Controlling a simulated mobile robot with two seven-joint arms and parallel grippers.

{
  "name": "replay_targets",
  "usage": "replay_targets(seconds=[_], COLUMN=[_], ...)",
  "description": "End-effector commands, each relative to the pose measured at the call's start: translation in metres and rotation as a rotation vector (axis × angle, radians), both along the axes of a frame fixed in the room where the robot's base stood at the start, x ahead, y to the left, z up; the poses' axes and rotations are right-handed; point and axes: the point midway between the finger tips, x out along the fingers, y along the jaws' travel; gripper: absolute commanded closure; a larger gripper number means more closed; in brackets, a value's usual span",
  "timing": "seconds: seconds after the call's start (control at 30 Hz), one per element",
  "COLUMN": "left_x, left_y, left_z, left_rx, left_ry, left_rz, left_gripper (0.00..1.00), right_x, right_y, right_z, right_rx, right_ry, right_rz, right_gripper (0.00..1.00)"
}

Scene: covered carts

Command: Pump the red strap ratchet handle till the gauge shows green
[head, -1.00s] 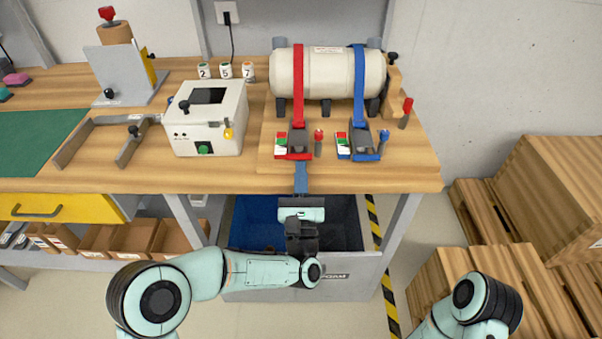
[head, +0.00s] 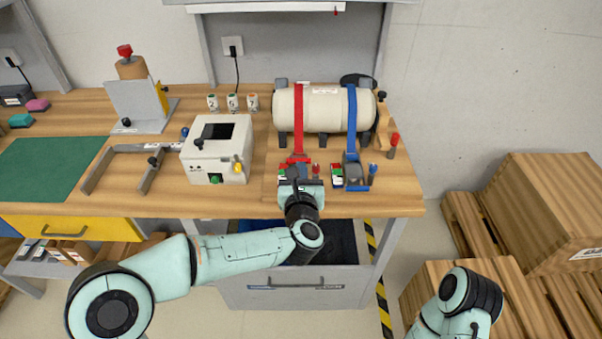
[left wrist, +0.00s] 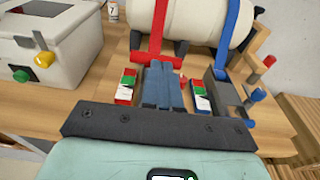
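The red strap (head: 299,112) runs down over a cream tank (head: 330,108) to the red ratchet (head: 300,159) on a wooden board. My left gripper (left wrist: 162,84) is in front of this ratchet and covers much of it. Its two blue-grey fingers lie side by side, shut, with nothing visible between them. The red-tipped ratchet handle (head: 316,170) shows just right of the gripper in the head view. The red strap's gauge (left wrist: 125,88), with red, white and green patches, is left of the fingers; its reading is too small to tell. My right gripper is out of view.
The blue strap (head: 352,110) and its ratchet (head: 354,172) stand close on the right, with a second gauge (left wrist: 202,100). A white box (head: 216,150) stands left. A red-topped peg (head: 394,142) is at the board's right. A drawer (head: 290,292) is below the bench.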

Motion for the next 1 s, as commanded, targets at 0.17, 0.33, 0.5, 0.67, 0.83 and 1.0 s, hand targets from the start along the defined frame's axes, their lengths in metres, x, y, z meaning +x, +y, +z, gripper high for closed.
replay_targets(seconds=[0.17, 0.33, 0.5, 0.67, 0.83, 1.0], left_x=[0.014, 0.025, 0.032, 0.036, 0.038, 0.038], left_y=[0.000, 0.000, 0.001, 0.001, 0.001, 0.001], left_z=[0.027, 0.035, 0.039, 0.041, 0.042, 0.042], left_rx=[-0.002, -0.001, 0.003, 0.003, 0.003, 0.002], left_ry=[0.141, 0.252, 0.249, 0.249, 0.249, 0.249], left_rz=[0.002, 0.002, 0.002, 0.003, 0.004, 0.004], left_gripper=[1.00, 1.00, 1.00, 1.00, 1.00, 1.00], right_x=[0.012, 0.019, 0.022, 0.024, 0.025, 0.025], right_y=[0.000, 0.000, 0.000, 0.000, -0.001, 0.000], right_z=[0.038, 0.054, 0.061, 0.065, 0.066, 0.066], right_rx=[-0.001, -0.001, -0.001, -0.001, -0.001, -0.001], right_ry=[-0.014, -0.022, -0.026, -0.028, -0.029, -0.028], right_rz=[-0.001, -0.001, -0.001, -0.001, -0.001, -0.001], right_gripper=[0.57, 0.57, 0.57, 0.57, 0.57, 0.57])
